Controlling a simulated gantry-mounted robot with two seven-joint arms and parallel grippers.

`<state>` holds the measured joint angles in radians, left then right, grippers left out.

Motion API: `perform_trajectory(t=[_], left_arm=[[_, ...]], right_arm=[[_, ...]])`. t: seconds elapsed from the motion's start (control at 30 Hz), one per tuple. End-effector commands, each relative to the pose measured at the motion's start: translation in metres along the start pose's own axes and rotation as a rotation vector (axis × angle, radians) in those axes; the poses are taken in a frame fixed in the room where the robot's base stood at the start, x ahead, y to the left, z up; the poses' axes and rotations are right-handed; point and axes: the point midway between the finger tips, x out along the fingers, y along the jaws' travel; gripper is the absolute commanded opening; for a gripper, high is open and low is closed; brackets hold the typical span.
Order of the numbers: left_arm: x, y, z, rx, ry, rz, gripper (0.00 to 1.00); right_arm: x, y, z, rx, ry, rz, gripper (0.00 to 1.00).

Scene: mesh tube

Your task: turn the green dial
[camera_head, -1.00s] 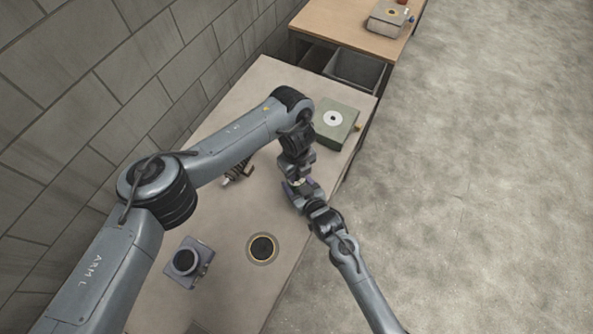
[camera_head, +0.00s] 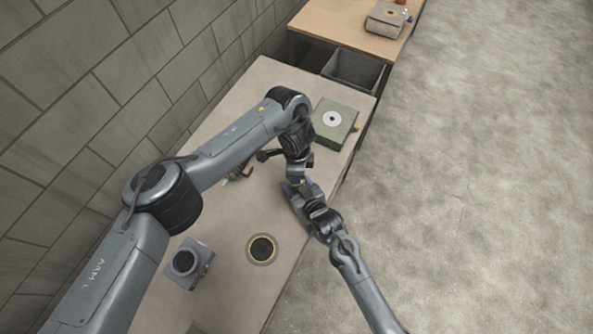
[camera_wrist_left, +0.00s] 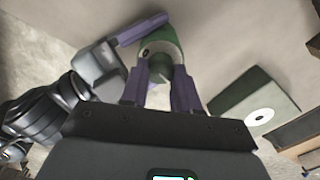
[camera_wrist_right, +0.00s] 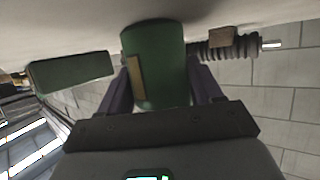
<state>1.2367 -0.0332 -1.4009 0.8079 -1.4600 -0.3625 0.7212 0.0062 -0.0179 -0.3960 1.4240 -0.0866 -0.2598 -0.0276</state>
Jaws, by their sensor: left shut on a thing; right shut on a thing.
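A green cylinder (camera_wrist_right: 158,60) with a brass-coloured strip on its side is between the fingers of my right gripper (camera_wrist_right: 160,95), which is shut on it. In the left wrist view, its green round top (camera_wrist_left: 153,42) carries a pale grey-green dial (camera_wrist_left: 160,70). My left gripper (camera_wrist_left: 160,95) points down from above and is shut on this dial. A purple finger of my right gripper (camera_wrist_left: 143,28) lies against the green body there. In the head view my two grippers meet over the table, and they hide the green cylinder and dial.
On the table (camera_head: 215,290) stand a green box with a white disc (camera_head: 334,122), a purple-grey block with a black ring (camera_head: 186,262) and a flat black disc (camera_head: 262,249). A coiled part (camera_wrist_right: 225,45) lies near the cylinder. A brick wall borders the left.

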Motion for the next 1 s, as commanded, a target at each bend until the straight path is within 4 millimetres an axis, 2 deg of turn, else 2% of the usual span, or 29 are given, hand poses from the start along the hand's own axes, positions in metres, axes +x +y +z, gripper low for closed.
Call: perform_trajectory(t=[0.4, 1.0], left_arm=[[-0.0007, -0.0019, 0.0009, -0.229, -0.001, -0.003, 0.00], [-0.0008, -0.0019, 0.0008, -0.272, 0.000, -0.003, 0.00]], right_arm=[[-0.0003, 0.0001, 0.0018, 0.000, -0.003, 0.000, 0.29], [-0.0003, 0.0003, 0.0019, 0.001, -0.004, 0.001, 0.29]])
